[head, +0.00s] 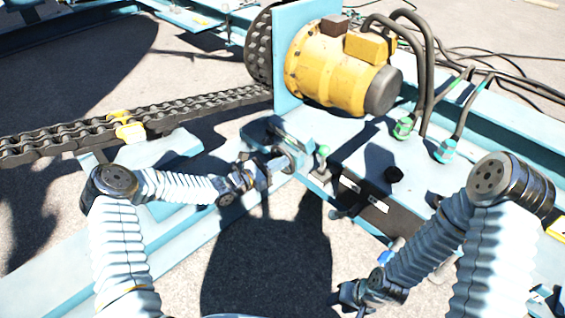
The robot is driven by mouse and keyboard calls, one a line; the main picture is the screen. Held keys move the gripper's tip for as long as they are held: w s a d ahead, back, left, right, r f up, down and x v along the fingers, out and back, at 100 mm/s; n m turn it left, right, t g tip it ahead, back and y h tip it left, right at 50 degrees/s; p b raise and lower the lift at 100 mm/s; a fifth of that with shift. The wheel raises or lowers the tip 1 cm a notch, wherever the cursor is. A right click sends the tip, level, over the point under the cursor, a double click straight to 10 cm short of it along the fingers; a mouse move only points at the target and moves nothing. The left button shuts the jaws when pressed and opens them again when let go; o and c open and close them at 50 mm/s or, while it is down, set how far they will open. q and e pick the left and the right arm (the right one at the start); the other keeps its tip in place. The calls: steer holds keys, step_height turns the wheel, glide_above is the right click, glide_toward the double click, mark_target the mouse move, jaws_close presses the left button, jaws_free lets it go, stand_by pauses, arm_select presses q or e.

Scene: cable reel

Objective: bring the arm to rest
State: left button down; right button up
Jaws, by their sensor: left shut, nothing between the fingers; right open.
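My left arm (115,235) comes in from the left and bends right at its elbow. My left gripper (279,164) is shut and reaches to a small round metal part on the blue frame beside a green-tipped lever (323,151). I cannot tell whether it touches that part. My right arm (430,240) comes in from the right and points down to the left. My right gripper (350,296) is open and hangs low near the bottom edge, over the grey ground; its fingers are small and dark here.
A yellow motor (335,72) stands on the blue frame (440,165), with thick dark cables (428,65) running into green fittings (404,127). A heavy chain (70,137) runs left from a sprocket. Bare ground (255,265) lies between my arms.

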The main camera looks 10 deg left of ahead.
arm_select(q)
steer(key=s+d+f+m+g+y, duration=0.1)
steer(key=s+d+f+m+g, duration=0.4)
steer(key=s, duration=0.4)
steer(key=s+d+f+m+g+y, duration=0.1)
steer(key=s+d+f+m+g, duration=0.4)
steer(key=s, duration=0.4)
steer(key=s+a+f+m+y, duration=0.3)
steer(key=s+a+m, duration=0.1)
steer(key=s+m, duration=0.3)
steer(key=s+a+f+m+g+y, duration=0.1)
steer(key=s+a+f+m+y, duration=0.2)
steer(key=s+m, duration=0.4)
steer(key=s+a+y, duration=0.1)
steer(key=s+a, duration=0.1)
steer(key=shift+s+f+m+g, duration=0.15)
steer(key=shift+s+m+g, duration=0.15)
steer(key=shift+s+m, duration=0.1)
steer(key=shift+a, duration=0.1)
